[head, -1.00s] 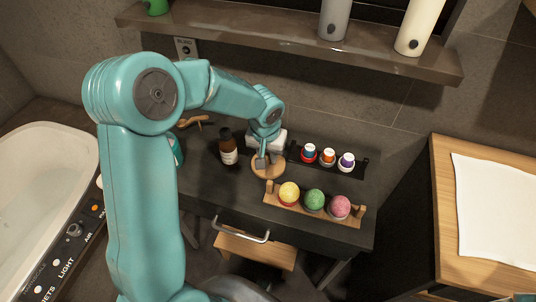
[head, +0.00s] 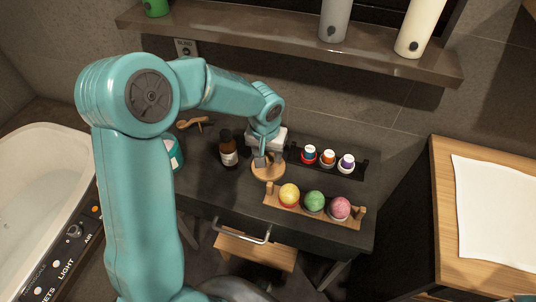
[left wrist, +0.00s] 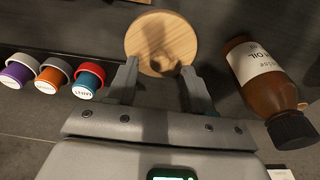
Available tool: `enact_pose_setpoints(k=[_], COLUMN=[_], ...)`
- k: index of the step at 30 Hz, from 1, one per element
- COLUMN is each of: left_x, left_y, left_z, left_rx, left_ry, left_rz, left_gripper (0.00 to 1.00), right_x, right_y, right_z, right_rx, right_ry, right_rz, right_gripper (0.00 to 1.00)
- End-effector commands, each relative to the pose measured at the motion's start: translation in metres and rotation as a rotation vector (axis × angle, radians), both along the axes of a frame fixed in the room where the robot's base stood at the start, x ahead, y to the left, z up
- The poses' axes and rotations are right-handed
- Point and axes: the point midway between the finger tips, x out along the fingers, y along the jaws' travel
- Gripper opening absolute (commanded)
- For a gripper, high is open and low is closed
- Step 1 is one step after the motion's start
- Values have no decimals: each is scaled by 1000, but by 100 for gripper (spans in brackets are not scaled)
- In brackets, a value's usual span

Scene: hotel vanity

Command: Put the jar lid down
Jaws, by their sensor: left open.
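The jar lid is a round, flat wooden disc (head: 268,171) lying on the dark vanity top, behind the rack of coloured balls. In the left wrist view the wooden lid (left wrist: 161,42) lies just beyond the fingertips, with a shadow across its middle. My left gripper (head: 265,160) is above the lid's back edge. In the left wrist view its two fingers (left wrist: 157,72) are spread apart with nothing between them. Whether the fingertips touch the lid cannot be told. My right gripper is not in view.
A brown oil bottle (head: 228,152) stands left of the lid. A wooden rack (head: 272,203) holds yellow, green and pink balls in front. A black tray (head: 361,170) with three small capped jars is at the right. A shelf (head: 270,42) runs above the back.

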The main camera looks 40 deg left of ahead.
Motion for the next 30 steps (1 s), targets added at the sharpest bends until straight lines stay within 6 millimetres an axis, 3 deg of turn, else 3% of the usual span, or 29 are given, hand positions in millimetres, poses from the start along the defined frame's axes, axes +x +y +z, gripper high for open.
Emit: enact_pose_setpoints(k=[3, 9, 16, 20, 24, 30], left_x=[-3, -10, -15, -28, -38, -50], left_y=[-1, -4, -5, 4, 8, -1], left_z=[31, 74, 99, 107, 114, 122], left_rx=[0, -1, -1, 26, 69, 89], left_ry=[-7, -4, 4, 61, 17, -120], left_rz=[1, 0, 4, 39, 65, 48], left_gripper=[52, 52, 55, 55, 55, 55], right_x=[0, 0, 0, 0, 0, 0], right_y=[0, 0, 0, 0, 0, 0], right_z=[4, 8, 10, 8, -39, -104], right_rx=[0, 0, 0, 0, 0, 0], right_ry=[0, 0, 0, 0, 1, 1], right_rz=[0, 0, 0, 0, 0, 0], right_gripper=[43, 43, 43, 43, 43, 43])
